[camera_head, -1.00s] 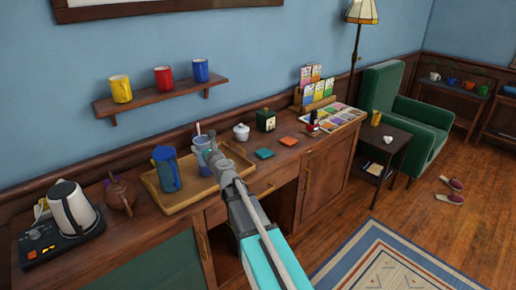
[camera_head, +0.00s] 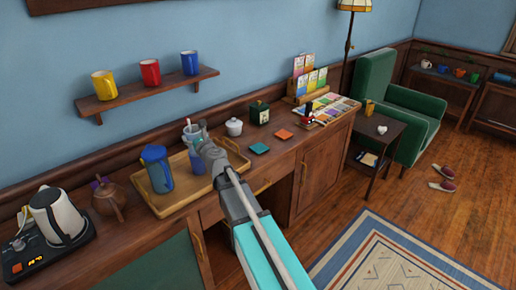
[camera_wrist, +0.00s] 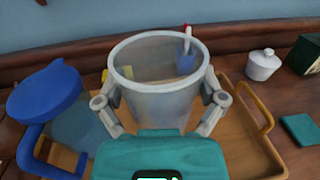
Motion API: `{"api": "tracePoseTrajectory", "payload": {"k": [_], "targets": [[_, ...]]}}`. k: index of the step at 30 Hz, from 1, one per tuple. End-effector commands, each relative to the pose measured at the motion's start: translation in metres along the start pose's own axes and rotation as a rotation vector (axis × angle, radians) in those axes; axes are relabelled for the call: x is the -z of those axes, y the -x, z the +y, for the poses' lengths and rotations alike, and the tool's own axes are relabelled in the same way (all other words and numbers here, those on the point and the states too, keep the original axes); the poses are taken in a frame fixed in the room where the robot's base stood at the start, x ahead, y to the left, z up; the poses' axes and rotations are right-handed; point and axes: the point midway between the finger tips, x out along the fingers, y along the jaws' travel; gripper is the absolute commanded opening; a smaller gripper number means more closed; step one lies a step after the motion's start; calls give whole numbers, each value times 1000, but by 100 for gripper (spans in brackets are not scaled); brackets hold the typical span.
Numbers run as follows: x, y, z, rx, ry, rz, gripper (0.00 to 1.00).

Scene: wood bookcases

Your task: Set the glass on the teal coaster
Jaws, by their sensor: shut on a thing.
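The clear, bluish glass (camera_wrist: 157,98) stands upright between the fingers of my gripper (camera_wrist: 160,108) in the wrist view. My gripper is shut on its sides. In the head view my gripper (camera_head: 203,143) is over the wooden tray and partly hides the glass (camera_head: 197,162). I cannot tell whether the glass base touches the tray. The teal coaster (camera_head: 259,148) lies bare on the desk, right of the tray. It also shows at the right edge of the wrist view (camera_wrist: 301,130).
The wooden tray (camera_head: 173,207) also holds a blue jug (camera_head: 157,172), left of the glass. A cup with a stick (camera_head: 190,131) stands behind. A white lidded pot (camera_head: 234,127), a dark green tin (camera_head: 259,113) and an orange coaster (camera_head: 284,134) are near the teal coaster.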

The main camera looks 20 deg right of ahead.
Motion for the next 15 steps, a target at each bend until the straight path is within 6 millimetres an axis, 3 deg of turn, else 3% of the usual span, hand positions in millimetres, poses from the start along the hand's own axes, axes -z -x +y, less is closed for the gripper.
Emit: {"api": "tracePoseTrajectory", "payload": {"k": [5,8,15], "targets": [[0,1,-5,6,0,0,31],[-1,2,-17,21,0,0,31],[-4,14,-78,96,1,-1,31]]}}
